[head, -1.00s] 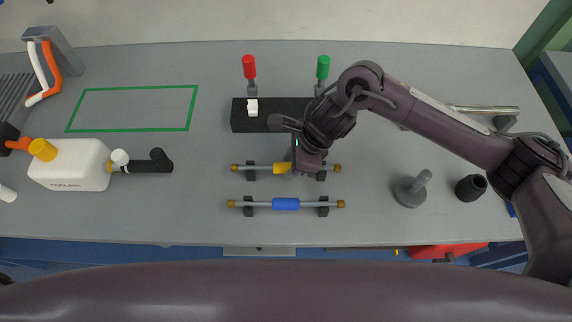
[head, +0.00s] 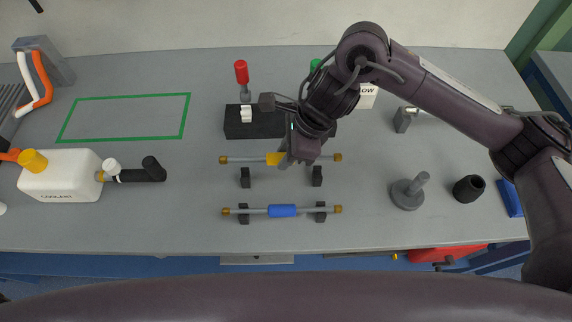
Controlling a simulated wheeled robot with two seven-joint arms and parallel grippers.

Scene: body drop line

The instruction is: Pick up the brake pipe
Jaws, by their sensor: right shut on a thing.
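The brake pipe with a yellow sleeve (head: 250,159) is in my right gripper (head: 284,160) at the middle of the bench. It is a thin grey rod with brass-coloured ends, held level above its two black supports (head: 245,178). My right gripper is shut on it near the yellow sleeve, and the wrist hides part of the pipe and the fingertips. A second pipe with a blue sleeve (head: 283,210) rests on two black supports nearer the front edge. My left gripper is not in view.
A black block (head: 255,122) with red (head: 241,72) and green handled tools stands behind the pipe. A white coolant bottle (head: 60,176) with a black hose is at left. A grey stand (head: 408,193) and black cup (head: 469,188) are at right. The green outlined area (head: 125,117) is empty.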

